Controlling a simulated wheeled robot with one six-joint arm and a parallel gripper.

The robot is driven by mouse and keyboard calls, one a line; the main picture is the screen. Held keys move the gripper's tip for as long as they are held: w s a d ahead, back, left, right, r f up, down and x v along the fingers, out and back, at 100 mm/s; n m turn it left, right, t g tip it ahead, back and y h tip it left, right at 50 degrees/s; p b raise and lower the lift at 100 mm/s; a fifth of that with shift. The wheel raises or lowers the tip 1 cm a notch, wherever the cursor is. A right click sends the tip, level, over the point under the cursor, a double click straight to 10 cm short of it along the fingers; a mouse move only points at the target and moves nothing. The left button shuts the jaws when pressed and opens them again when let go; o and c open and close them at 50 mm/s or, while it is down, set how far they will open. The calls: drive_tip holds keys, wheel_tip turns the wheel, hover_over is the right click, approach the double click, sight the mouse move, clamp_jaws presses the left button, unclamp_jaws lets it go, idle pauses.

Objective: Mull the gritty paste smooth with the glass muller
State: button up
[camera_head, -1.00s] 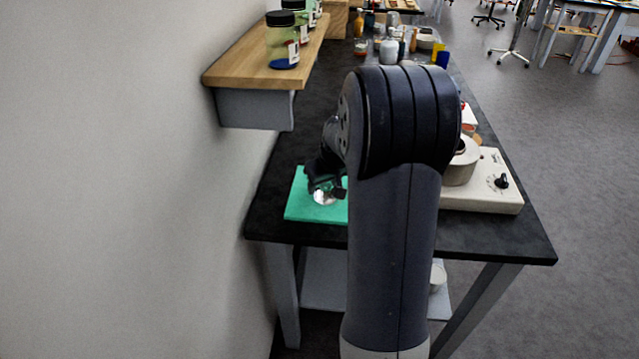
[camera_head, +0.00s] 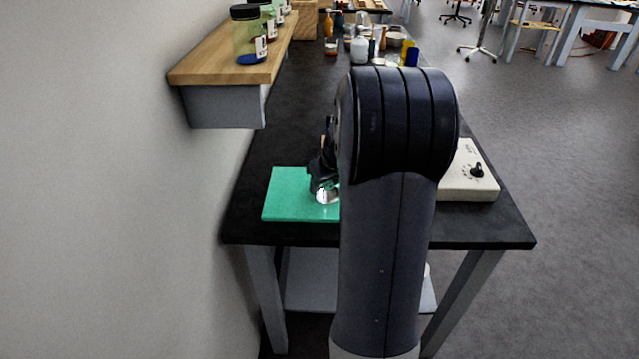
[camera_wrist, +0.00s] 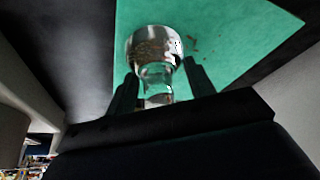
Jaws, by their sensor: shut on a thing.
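The glass muller (camera_wrist: 154,45) is clear, with a round wide foot and a narrower neck. My gripper (camera_wrist: 160,92) is shut on its neck in the wrist view. In the head view the muller's foot (camera_head: 327,195) shows below my gripper (camera_head: 322,180), over the green slab (camera_head: 287,195). The slab also shows in the wrist view (camera_wrist: 240,30). A few small dark reddish specks of paste (camera_wrist: 192,44) lie on the slab beside the foot, and more dark grains show through the glass. I cannot tell whether the foot touches the slab. My arm hides the slab's right side.
A cream device with a dial (camera_head: 468,180) stands on the black bench (camera_head: 290,130) at right. A wooden shelf (camera_head: 215,65) with lidded jars (camera_head: 249,35) juts from the left wall. Bottles (camera_head: 360,48) crowd the bench's far end.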

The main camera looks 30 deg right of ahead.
drive_tip(key=shift+w+a+p, duration=0.1)
drive_tip(key=shift+w+a, duration=0.6)
drive_tip(key=shift+a, duration=0.35)
drive_tip(key=shift+w+a+p, duration=0.15)
drive_tip(key=shift+w+a, duration=0.5)
drive_tip(key=shift+a, duration=0.4)
drive_tip(key=shift+w+a+p, duration=0.1)
drive_tip(key=shift+w+a, duration=0.6)
drive_tip(key=shift+a, duration=0.35)
wheel_tip(320, 180, up, 6)
drive_tip(key=p, duration=0.4)
drive_tip(key=shift+r, duration=0.1)
wheel_tip(320, 180, up, 3)
drive_tip(key=shift+f+p, duration=0.1)
drive_tip(key=shift+p, duration=1.05)
drive_tip(key=shift+w, duration=0.15)
